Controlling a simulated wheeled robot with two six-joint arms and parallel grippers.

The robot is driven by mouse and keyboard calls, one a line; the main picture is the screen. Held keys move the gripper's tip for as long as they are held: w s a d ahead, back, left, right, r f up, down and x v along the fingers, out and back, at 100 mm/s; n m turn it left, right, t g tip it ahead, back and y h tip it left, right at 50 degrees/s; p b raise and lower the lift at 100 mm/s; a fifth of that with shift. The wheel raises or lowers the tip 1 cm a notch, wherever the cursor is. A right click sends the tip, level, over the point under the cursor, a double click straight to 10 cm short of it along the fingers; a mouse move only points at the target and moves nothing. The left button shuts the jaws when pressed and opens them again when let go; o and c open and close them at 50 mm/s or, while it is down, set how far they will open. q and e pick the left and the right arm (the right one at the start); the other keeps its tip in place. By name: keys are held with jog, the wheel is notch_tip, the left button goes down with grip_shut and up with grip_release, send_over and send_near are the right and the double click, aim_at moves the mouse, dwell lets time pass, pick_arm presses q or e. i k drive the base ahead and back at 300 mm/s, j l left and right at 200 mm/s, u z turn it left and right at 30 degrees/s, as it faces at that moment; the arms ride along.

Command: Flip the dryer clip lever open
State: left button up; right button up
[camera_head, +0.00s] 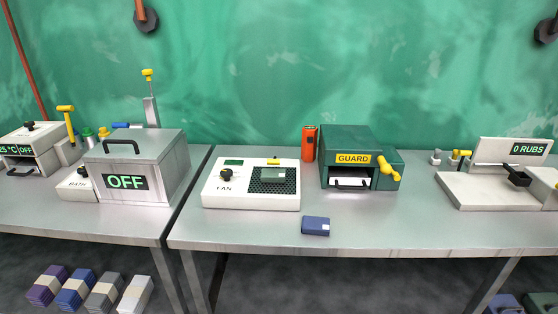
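The white box marked FAN (225,196), which looks like the dryer, stands on the table in the middle of the head view. It has a black knob (226,175) and a small dark display (233,162) at its left. A black mesh (287,187) covers its right part, with a small grey-green piece (273,175) on it. A small yellow lever (273,161) sits at the mesh's back edge; I cannot tell whether it is open or shut. Neither of my grippers is in view.
A green GUARD machine (350,140) with a yellow handle and an orange device (309,143) stand right of the box. A blue block (315,226) lies in front. A grey OFF tank (140,160) is left, a rub tester (485,190) far right. The table's front middle is mostly clear.

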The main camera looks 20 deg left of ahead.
aim_at(274, 162)
jog(key=j, duration=0.6)
jog(key=j+u, duration=0.1)
jog(key=j, duration=0.5)
jog(key=i+j+u, duration=0.1)
jog(key=j, duration=0.45)
jog(key=i+j, duration=0.1)
jog(key=j, duration=0.5)
jog(key=i+j+u, duration=0.1)
jog(key=j, duration=0.5)
